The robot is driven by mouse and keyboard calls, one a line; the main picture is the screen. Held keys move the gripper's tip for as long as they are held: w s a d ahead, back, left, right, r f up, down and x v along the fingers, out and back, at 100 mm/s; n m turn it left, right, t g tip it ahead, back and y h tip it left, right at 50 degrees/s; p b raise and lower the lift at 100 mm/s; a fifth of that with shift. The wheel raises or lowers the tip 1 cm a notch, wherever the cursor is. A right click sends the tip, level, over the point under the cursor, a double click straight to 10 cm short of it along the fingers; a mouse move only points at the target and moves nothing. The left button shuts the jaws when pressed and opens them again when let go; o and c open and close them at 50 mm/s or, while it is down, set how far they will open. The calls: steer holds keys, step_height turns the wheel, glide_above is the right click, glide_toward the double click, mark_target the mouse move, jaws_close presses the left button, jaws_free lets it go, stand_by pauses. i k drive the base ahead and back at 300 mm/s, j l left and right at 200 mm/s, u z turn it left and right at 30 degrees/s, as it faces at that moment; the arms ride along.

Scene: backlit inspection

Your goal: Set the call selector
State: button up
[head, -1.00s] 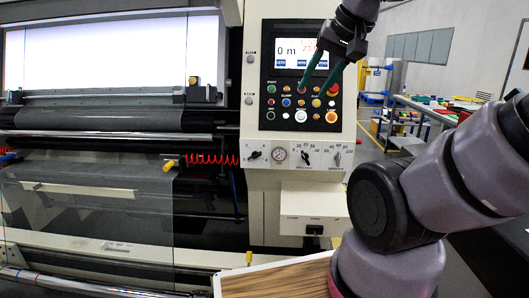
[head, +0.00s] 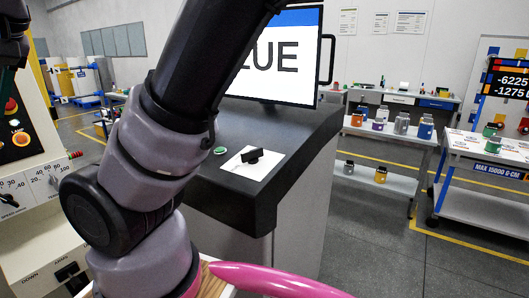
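A black rotary knob (head: 252,156) sits on a white plate (head: 268,169) on the sloped top of a dark console (head: 292,137); it looks like the call selector. Its pointer angle and the plate's markings are too small to read surely. A green round button (head: 220,150) is left of the plate. The screen (head: 284,58) above shows a blue band and the letters "LUE"; my arm hides its left part. My gripper (head: 8,72) is only partly in view at the upper left edge, well away from the knob; its opening cannot be made out.
My arm crosses the view in front of the console's left side. The machine's control panel (head: 22,170) is at the left edge. A shelf with jars (head: 388,133) and a cart (head: 480,211) with a weight display (head: 509,80) stand right. Floor between is clear.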

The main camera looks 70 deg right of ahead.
mark_target(251, 156)
steer(key=k+z, duration=0.15)
steer(key=z, duration=0.2)
steer(key=k+j+z, duration=0.1)
steer(key=z, duration=0.25)
steer(key=k+z, duration=0.15)
steer(key=z, duration=0.2)
steer(key=i+j+z, duration=0.1)
steer(key=z, duration=0.35)
steer(key=i+j+z, duration=0.1)
steer(key=z, duration=0.35)
steer(key=i+j+z, duration=0.1)
steer(key=j+z, duration=0.15)
steer(key=z, duration=0.2)
steer(key=k+l+u, duration=0.1)
steer(key=k, duration=0.2)
steer(key=k+l, duration=0.2)
steer(key=k+u, duration=0.05)
steer(key=k, duration=0.05)
